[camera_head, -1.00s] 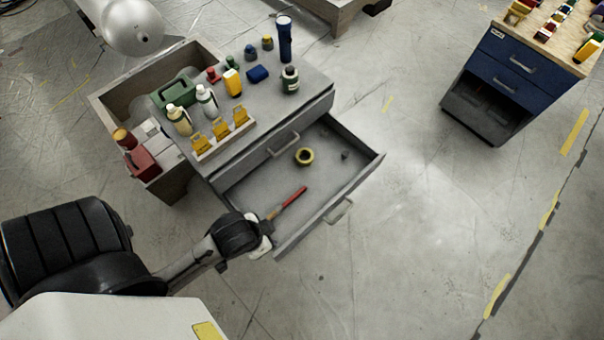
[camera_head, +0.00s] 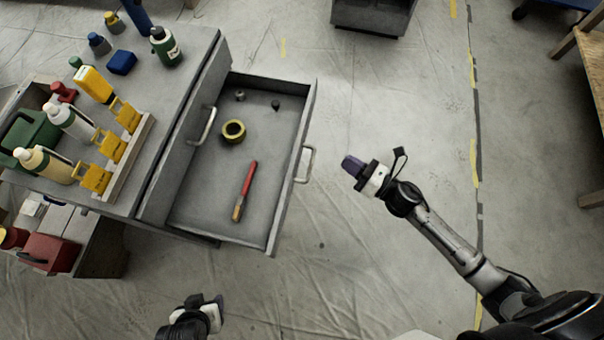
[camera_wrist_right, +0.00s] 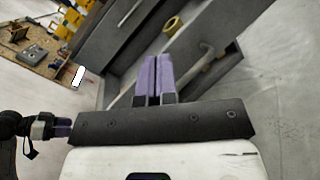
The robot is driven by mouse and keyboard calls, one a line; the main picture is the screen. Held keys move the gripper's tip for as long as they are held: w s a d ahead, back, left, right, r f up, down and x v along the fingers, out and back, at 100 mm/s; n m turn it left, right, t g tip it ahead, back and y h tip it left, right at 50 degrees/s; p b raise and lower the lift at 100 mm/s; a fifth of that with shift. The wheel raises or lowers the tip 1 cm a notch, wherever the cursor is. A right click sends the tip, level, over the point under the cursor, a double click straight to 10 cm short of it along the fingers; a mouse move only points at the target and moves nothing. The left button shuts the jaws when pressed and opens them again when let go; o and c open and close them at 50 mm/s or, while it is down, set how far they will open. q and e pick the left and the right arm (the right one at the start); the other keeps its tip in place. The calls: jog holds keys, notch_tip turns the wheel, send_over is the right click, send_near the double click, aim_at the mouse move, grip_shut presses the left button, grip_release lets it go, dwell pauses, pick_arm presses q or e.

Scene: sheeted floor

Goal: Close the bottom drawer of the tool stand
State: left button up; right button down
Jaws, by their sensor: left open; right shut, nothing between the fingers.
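The grey tool stand (camera_head: 172,75) has its bottom drawer (camera_head: 199,205) pulled far out to the right in the head view. The drawer's front carries a bar handle (camera_head: 308,164). The drawer above it, with its own handle (camera_head: 203,126), is shut. My right gripper (camera_head: 350,165) is shut and empty, to the right of the bottom drawer's handle and apart from it. Its purple fingers (camera_wrist_right: 154,78) lie together in the right wrist view, with the drawer behind them. My left gripper (camera_head: 214,308) is open, below the drawer's near side and apart from it; its fingers barely show.
A yellow tape roll (camera_head: 233,131), a red-handled brush (camera_head: 246,190) and small parts lie in the drawer. Bottles and yellow tools crowd the stand's top. Another cabinet (camera_head: 372,17) stands at the back.

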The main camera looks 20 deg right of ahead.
notch_tip(320, 180, down, 5)
jog(key=s+n+g+y+b, duration=0.1)
jog(key=n+g+y+b, duration=0.25)
jog(key=n, duration=0.55)
jog(key=n+g+y+b, duration=0.2)
jog(key=b, duration=0.1)
send_near(294, 167)
jog(key=shift+h, duration=0.25)
jog(key=x, duration=0.6)
jog(key=shift+w+a+f, duration=0.1)
jog(key=shift+w+f, duration=0.05)
jog(key=shift+w+a, duration=0.3)
jog(key=shift+a, duration=0.2)
pick_arm(q)
notch_tip(294, 167, down, 8)
jog(key=shift+a+f, duration=0.1)
